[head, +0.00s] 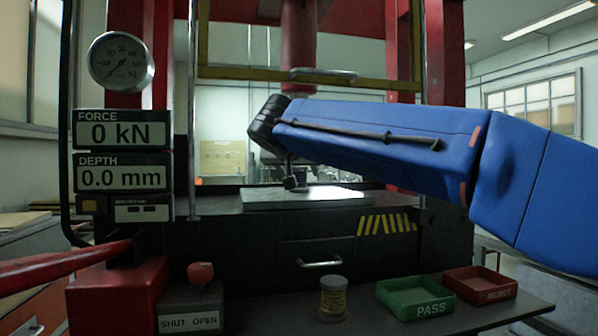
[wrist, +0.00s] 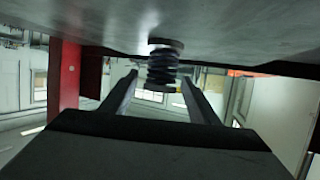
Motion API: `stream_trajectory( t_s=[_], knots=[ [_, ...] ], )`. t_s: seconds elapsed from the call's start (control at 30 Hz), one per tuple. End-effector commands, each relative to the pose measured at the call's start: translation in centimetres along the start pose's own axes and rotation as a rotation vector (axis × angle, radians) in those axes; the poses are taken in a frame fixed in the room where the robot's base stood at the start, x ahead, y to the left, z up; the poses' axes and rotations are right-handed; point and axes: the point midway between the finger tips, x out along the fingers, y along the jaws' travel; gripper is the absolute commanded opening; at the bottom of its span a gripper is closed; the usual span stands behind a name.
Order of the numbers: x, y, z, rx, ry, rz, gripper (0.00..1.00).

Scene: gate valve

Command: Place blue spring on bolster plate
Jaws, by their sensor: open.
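The bolster plate (head: 330,199) is a pale flat slab on the press bed in the head view. In the wrist view its surface (wrist: 60,22) fills the top, so that picture looks upside down. The spring (wrist: 163,68), a dark coil with little blue showing, stands with one end at the plate surface. My gripper (wrist: 160,82) is open, one finger on each side of the spring, with gaps visible between fingers and coil. In the head view my gripper (head: 291,182) is small and dark over the plate's left part; the spring cannot be told apart from it there.
A green PASS tray (head: 415,297), a red REJECT tray (head: 480,285) and a labelled can (head: 333,298) stand on the front shelf. The press ram (head: 298,40) hangs above the plate. Red columns and a yellow guard frame (head: 204,60) flank the opening. A red lever (head: 65,268) is at left.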

Motion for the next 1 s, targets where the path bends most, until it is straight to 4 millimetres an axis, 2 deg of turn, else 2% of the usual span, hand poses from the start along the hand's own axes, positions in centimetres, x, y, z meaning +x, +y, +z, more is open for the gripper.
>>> stream_trajectory(
  t_s=[0.17,0.4,0.6,0.8,1.0],
  knots=[
    [-2.2,-0.1,0.0,0.0,0.001,-0.003,0.55],
    [-7.0,-0.1,0.0,0.0,0.001,-0.004,0.55],
    [-10.1,-0.1,0.0,0.0,0.0,-0.004,0.55],
    [-11.7,-0.1,0.0,0.0,0.0,-0.002,0.55],
    [-12.0,0.0,0.0,0.0,0.0,0.0,0.55]
  ],
)
